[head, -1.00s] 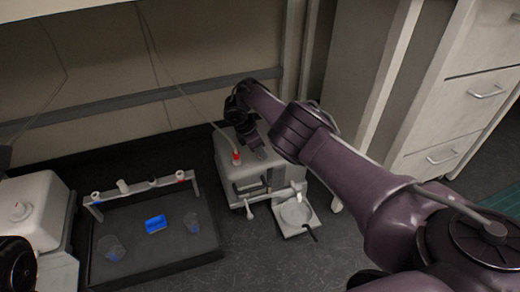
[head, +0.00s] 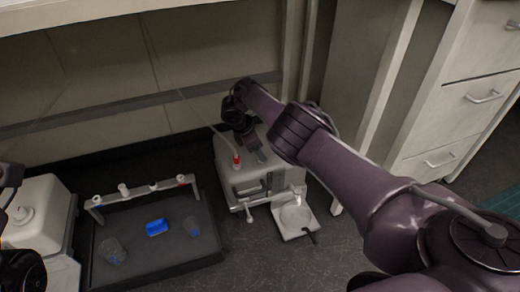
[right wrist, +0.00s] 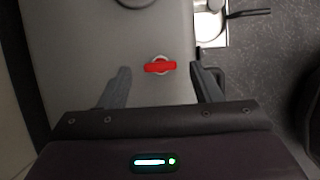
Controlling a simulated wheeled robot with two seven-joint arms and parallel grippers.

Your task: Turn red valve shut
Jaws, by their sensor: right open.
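The red valve (right wrist: 160,67) is a small red bar handle on the pale top of a machine in the right wrist view. It lies crosswise in the picture, ahead of and between the two spread fingers of my right gripper (right wrist: 160,88). The gripper is open and does not touch the handle.
A small white tray (head: 296,232) with a round dish sits at the machine's front right. A dark tray (head: 150,265) with a tube rack, blue block and cups stands left. A white vessel (head: 38,205) is at far left. Drawers (head: 440,158) stand right.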

